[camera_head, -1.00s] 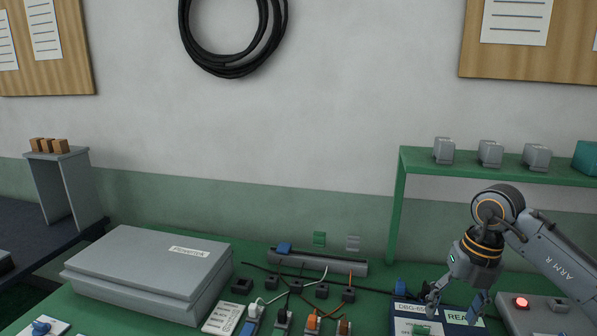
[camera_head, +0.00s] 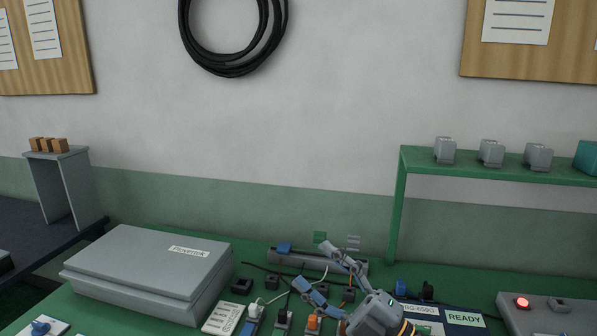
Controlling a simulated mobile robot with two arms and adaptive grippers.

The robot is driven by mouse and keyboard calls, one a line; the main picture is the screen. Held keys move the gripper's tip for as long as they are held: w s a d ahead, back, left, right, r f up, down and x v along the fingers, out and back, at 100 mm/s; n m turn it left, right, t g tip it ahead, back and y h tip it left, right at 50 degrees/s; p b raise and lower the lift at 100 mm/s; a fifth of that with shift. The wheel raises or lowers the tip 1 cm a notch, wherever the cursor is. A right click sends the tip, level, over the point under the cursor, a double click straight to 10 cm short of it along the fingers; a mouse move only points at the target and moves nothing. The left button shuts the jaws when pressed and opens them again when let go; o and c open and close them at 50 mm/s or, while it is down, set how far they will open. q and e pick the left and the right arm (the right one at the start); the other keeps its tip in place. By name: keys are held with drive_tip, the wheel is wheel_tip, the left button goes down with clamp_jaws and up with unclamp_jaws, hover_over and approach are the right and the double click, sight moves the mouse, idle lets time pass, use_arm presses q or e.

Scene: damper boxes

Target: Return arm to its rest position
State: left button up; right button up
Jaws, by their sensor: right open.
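My right gripper (camera_head: 322,268) is at the lower middle of the head view, above the green bench (camera_head: 246,251). Its two fingers are spread apart, pointing up and left, with nothing between them. It covers part of the row of small connectors and the right part of the grey rail (camera_head: 290,258). Most of my right arm is below the picture's lower edge. My left gripper is not in view.
A grey lidded case (camera_head: 150,262) stands on the bench at left. Several plugs and black blocks lie close around the gripper. A dark board with a READY label (camera_head: 464,318) and a grey box with a red button (camera_head: 522,303) are at right, below a green shelf (camera_head: 480,165).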

drive_tip(key=w+d+f+m+t+h, duration=0.2)
drive_tip(key=d+f+m+t+h, duration=0.4)
drive_tip(key=d+f+m+h, duration=0.75)
drive_tip(key=s+d+f+m+g+h, duration=0.35)
drive_tip(key=s+f+m+h, duration=0.2)
drive_tip(key=f+m, duration=0.2)
drive_tip(key=s+f+m+g, duration=0.1)
drive_tip(key=s+f+g, duration=0.55)
drive_tip(key=s, duration=0.45)
drive_tip(key=s+f+m+g, duration=0.1)
drive_tip(key=s+f+g, duration=0.4)
drive_tip(key=s+f, duration=0.4)
drive_tip(key=s+f+g+b, duration=0.1)
drive_tip(key=s+f+b, duration=0.15)
drive_tip(key=f, duration=1.35)
drive_tip(key=s+f+g+b, duration=0.15)
drive_tip(key=f+b, duration=0.25)
drive_tip(key=f, duration=1.3)
drive_tip(key=s+d+f+b, duration=0.3)
drive_tip(key=s+f, duration=1.3)
drive_tip(key=f, duration=0.2)
drive_tip(key=shift+g, duration=0.35)
